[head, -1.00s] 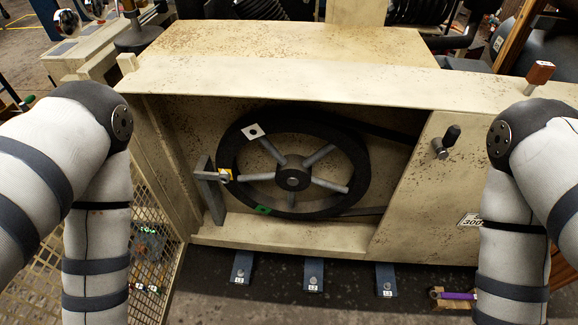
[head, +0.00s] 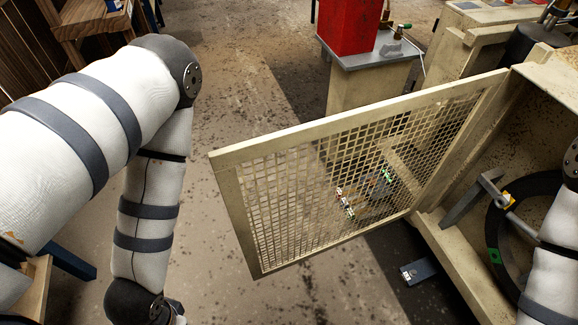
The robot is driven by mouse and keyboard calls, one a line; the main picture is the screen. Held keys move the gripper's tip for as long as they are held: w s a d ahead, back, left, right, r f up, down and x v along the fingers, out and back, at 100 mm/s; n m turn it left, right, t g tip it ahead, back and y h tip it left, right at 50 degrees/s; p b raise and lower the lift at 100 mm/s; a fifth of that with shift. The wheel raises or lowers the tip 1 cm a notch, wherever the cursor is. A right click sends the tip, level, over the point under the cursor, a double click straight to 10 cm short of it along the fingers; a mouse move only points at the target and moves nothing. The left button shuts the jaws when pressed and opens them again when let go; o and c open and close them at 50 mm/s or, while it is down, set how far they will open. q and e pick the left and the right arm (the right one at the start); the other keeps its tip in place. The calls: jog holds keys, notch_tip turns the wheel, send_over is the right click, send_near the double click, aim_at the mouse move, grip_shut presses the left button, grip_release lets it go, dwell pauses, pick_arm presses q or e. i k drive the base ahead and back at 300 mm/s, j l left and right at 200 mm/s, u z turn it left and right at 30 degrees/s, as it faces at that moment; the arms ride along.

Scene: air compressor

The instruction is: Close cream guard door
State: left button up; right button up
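The cream guard door (head: 232,208), a mesh panel in a cream frame, stands swung open in the middle of the head view. Its right edge meets the cream compressor housing (head: 447,243), and its free edge points left, toward my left arm. The housing's opening is uncovered, with part of the black flywheel (head: 508,255) showing inside. My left arm is left of the door and apart from it in the picture. My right arm covers part of the flywheel at the right edge. Neither gripper shows in the view.
A red box (head: 348,27) sits on a grey-topped cream cabinet (head: 368,80) behind the door. A wooden bench (head: 88,22) stands at the upper left. A blue foot block (head: 418,271) lies below the housing. Open concrete floor (head: 235,95) lies between my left arm and the door.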

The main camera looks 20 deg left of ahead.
aim_at(223, 161)
jog(key=j+z, duration=0.5)
jog(key=k+j+z, duration=0.15)
jog(key=j+z, duration=0.3)
jog(key=j, duration=0.15)
jog(key=i+j+z, duration=0.1)
jog(key=j+z, duration=1.25)
jog(key=j, duration=0.55)
jog(key=k+j+z, duration=0.15)
jog(key=k+j, duration=0.4)
jog(key=k, duration=0.05)
